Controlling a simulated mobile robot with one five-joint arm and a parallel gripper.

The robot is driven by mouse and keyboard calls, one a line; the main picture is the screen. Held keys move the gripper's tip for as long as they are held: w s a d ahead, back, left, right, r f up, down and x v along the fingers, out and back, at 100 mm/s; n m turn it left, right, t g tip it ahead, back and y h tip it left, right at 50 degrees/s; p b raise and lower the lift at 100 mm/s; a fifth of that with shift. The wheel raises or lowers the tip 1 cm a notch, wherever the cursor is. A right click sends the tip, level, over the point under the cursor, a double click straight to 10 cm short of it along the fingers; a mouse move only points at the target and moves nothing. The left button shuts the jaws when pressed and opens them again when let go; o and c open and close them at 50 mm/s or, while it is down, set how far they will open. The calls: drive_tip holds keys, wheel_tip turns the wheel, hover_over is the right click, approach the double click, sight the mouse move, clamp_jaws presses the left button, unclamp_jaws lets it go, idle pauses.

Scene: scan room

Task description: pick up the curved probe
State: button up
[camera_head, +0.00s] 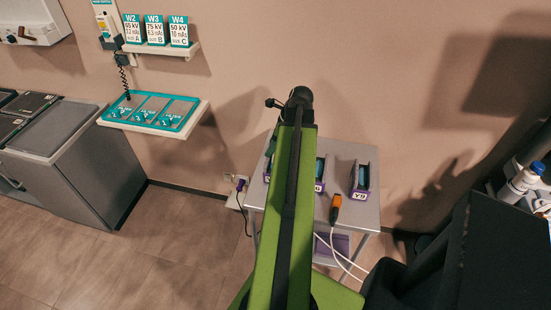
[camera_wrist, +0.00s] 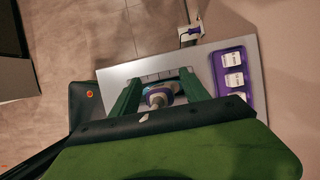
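In the wrist view, my gripper (camera_wrist: 160,82) points down over a grey table, its two green fingers wide apart. Between them is a pale rounded thing with a teal and purple edge (camera_wrist: 158,97), likely the curved probe. It is partly hidden by my gripper's body, and I cannot see either finger touching it. In the head view my green arm covers the middle of the table (camera_head: 346,155) and hides the gripper. A purple holder with blue inside (camera_head: 362,178) stands to the right of the arm, and parts of other holders show beside the arm.
An orange-and-black plug (camera_head: 335,209) with a white cable lies at the table's front edge. A purple tray (camera_wrist: 247,57) with white labelled items lies by the wall.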

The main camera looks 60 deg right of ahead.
clamp_jaws()
idle(1.3)
